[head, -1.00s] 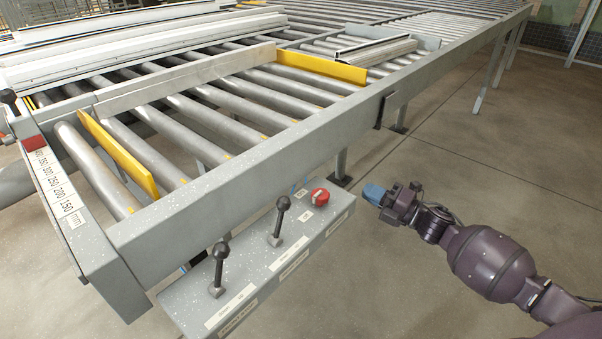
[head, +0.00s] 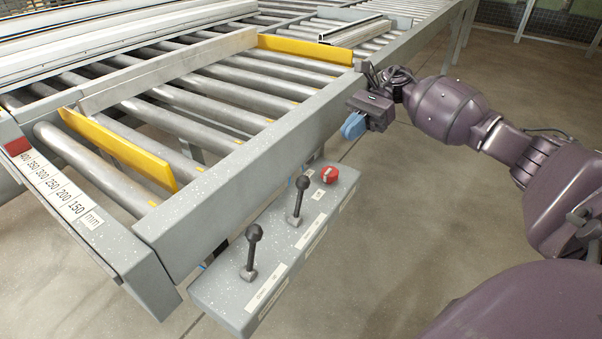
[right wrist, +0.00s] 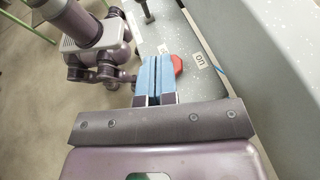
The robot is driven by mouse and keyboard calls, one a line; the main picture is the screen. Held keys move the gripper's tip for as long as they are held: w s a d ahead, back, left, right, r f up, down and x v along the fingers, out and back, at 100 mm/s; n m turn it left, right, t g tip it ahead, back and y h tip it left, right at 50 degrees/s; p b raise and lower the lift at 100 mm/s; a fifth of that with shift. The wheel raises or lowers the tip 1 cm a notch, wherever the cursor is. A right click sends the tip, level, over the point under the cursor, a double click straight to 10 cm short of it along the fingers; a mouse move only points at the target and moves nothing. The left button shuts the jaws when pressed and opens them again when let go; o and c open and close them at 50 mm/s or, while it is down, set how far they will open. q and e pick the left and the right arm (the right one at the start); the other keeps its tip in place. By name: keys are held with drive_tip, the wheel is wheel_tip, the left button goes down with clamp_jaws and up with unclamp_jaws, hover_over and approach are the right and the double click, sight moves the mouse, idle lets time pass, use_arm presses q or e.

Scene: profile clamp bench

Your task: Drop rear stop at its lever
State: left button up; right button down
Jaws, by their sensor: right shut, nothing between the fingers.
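Two upright yellow stop plates stand across the roller bed in the head view: a nearer one (head: 120,150) and a farther one (head: 305,49). I cannot tell by label which is the rear stop. A grey control box (head: 222,297) on the bench side carries two dark levers with ball knobs, a nearer lever (head: 251,252) and a farther lever (head: 298,201), both standing up. My right gripper (head: 354,126), with blue fingers, is shut and empty, in the air beyond the box's far end. In the right wrist view its fingers (right wrist: 153,78) show beside the red knob.
A red knob (head: 329,174) sits at the box's far end, close to my right gripper. The grey bench rail (head: 250,155) runs behind the box. A long metal bar (head: 170,72) lies along the rollers. Open floor lies right of the box.

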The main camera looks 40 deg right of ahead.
use_arm(q)
drive_tip(key=shift+w+a+r, duration=0.15)
drive_tip(key=shift+a, duration=0.25)
use_arm(e)
drive_tip(key=shift+s+d+r+n+g+h, duration=0.15)
drive_tip(key=shift+s+r+n+g+h, duration=0.05)
drive_tip(key=shift+r+n+g+h, duration=0.2)
drive_tip(key=shift+s+d+r+n+g+h, duration=0.15)
drive_tip(key=shift+r+n+g+h, duration=0.1)
drive_tip(key=shift+n, duration=0.25)
drive_tip(key=shift+a, duration=0.1)
drive_tip(key=p, duration=0.2)
approach(299, 200)
drive_tip(key=shift+w+f, duration=0.2)
drive_tip(key=shift+f, duration=0.35)
drive_tip(key=shift+s+a+r, duration=0.1)
drive_tip(key=shift+a, duration=0.4)
drive_tip(key=shift+s+a+r, duration=0.1)
drive_tip(key=shift+s+a, duration=0.05)
drive_tip(key=shift+a, duration=0.35)
drive_tip(key=shift+s+a, duration=0.1)
drive_tip(key=shift+a, duration=0.4)
use_arm(q)
drive_tip(key=shift+s+a+r, duration=0.2)
drive_tip(key=shift+s+r, duration=0.2)
drive_tip(key=shift+r, duration=0.15)
use_arm(e)
drive_tip(key=shift+a+f, duration=0.1)
drive_tip(key=shift+a, duration=0.1)
